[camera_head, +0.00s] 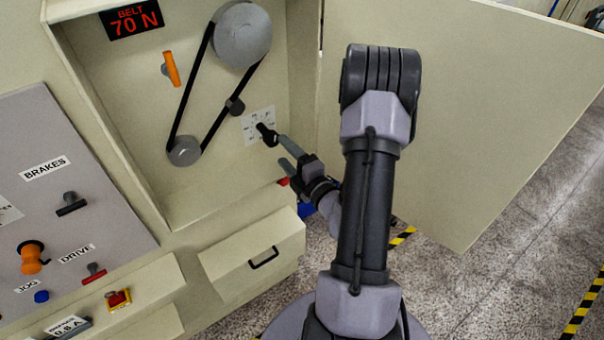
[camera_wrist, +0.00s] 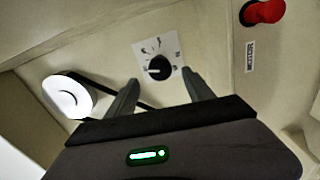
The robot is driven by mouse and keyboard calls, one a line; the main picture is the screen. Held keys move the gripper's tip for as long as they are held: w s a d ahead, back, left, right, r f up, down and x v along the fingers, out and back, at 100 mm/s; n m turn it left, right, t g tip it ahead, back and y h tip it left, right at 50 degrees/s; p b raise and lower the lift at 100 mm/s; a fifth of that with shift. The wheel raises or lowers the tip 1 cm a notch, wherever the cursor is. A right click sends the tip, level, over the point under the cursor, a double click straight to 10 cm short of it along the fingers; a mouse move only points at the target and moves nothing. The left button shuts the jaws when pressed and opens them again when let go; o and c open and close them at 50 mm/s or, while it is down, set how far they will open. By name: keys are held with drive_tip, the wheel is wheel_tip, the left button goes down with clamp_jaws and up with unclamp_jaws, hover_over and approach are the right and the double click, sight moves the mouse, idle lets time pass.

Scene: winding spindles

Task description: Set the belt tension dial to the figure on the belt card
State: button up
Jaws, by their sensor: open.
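The belt card (camera_head: 135,19) at the top of the open cabinet reads "BELT 70 N" in red on black. The belt tension dial (camera_head: 266,134) is a black knob on a white scale plate, on the cabinet's back wall at lower right. In the wrist view the dial (camera_wrist: 158,67) shows a white pointer mark toward the left; the scale figures are too small to read. My gripper (camera_head: 284,150) is open and empty, just in front of and below right of the dial. In the wrist view its two fingers (camera_wrist: 162,92) point toward the dial, one to each side, apart from it.
A black belt (camera_head: 190,95) runs around a large pulley (camera_head: 240,34) and a small one (camera_head: 184,151). An orange handle (camera_head: 172,68) is at left. The open cabinet door (camera_head: 480,110) stands on the right. A red knob (camera_wrist: 263,11) shows in the wrist view.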

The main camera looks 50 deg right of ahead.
drive_tip(key=p+v, duration=0.3)
drive_tip(key=v, duration=0.6)
drive_tip(key=shift+p, duration=0.4)
